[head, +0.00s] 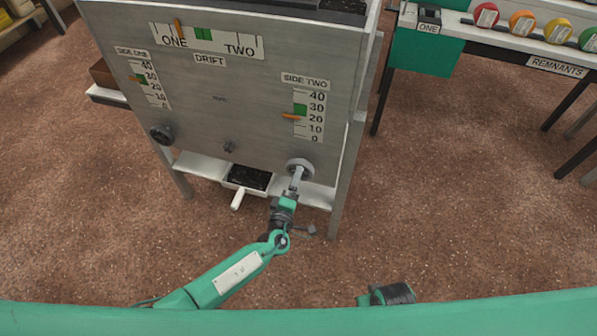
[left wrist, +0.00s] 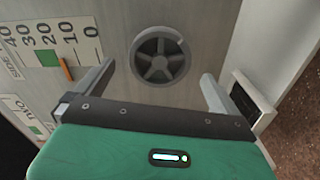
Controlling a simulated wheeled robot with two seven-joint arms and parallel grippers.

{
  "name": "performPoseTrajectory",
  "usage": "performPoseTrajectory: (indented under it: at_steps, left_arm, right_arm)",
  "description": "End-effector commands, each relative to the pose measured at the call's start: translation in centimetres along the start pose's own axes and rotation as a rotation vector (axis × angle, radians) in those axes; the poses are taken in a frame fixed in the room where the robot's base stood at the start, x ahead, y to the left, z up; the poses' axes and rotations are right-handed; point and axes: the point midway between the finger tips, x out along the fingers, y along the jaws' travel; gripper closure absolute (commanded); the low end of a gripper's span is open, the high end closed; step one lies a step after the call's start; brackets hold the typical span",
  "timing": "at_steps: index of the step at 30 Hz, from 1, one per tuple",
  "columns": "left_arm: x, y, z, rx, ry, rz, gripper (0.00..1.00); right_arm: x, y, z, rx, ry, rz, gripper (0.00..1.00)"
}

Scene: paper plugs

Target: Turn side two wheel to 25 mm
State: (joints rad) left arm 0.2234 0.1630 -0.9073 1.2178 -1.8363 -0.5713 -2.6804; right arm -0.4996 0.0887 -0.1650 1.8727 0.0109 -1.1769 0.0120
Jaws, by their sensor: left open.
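The side two wheel (head: 299,168) is a round grey handwheel low on the right of the metal panel. In the left wrist view the spoked wheel (left wrist: 160,57) sits ahead, between my two fingers. My left gripper (head: 297,178) is open in front of it, one finger on each side; I cannot tell if they touch the rim. The side two scale (head: 310,117) runs from 0 to 40. Its orange pointer (head: 290,117) stands near 20, at the lower edge of the green band (head: 300,110).
A table with coloured rolls (head: 522,22) stands at the right. Brown floor around is clear.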

Motion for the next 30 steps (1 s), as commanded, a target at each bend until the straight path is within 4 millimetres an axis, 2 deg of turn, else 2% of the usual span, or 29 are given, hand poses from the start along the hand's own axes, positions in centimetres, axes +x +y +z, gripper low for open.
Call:
performPoseTrajectory:
  at_steps: [30]
  left_arm:
    - [4.0,0.0,0.0,-0.001,0.0,0.0,0.0]
  right_arm:
    - [1.2,0.0,0.2,0.0,0.0,0.0,0.64]
